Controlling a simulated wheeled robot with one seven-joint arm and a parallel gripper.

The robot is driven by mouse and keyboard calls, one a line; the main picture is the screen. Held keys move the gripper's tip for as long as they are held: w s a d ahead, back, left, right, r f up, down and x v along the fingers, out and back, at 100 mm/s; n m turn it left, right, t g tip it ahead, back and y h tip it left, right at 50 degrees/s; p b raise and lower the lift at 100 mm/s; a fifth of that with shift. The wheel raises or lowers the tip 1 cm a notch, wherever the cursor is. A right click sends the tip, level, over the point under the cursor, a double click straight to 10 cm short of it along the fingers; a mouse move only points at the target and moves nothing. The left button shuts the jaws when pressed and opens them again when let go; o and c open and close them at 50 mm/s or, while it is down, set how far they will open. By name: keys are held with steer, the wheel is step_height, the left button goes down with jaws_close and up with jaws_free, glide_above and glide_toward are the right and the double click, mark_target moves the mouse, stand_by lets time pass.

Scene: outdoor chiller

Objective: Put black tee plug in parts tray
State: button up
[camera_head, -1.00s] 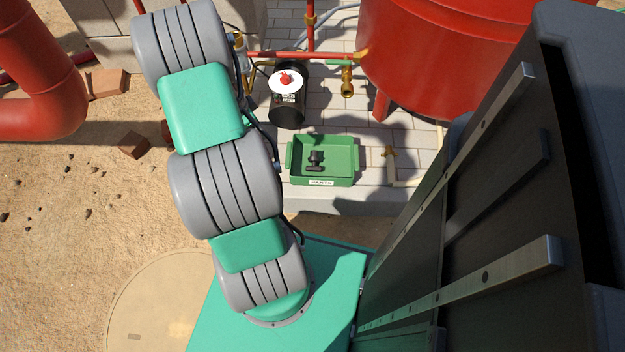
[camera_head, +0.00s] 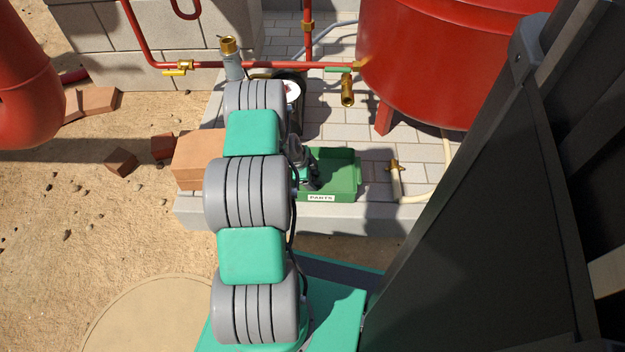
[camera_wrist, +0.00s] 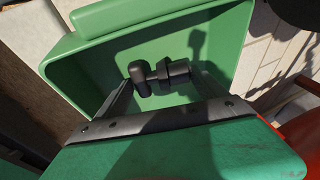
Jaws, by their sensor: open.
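The green parts tray (camera_head: 342,172) stands on the paving with its "PARTS" label facing me. It fills much of the wrist view (camera_wrist: 220,40). The black tee plug (camera_wrist: 158,76) lies on the tray floor in the wrist view, between the fingers of my gripper (camera_wrist: 162,82). The fingers are spread, one on each side of it, and I cannot tell whether they touch it. In the head view my gripper (camera_head: 306,178) is down at the left part of the tray, and the plug is hidden there.
A red tank (camera_head: 430,65) stands behind and to the right of the tray. Red piping with a brass valve (camera_head: 347,92) runs behind it. A black canister with a white top (camera_head: 292,90) is partly hidden by my arm.

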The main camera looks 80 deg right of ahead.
steer(key=shift+a+f, duration=0.15)
steer(key=shift+c, duration=0.3)
steer(key=c, duration=1)
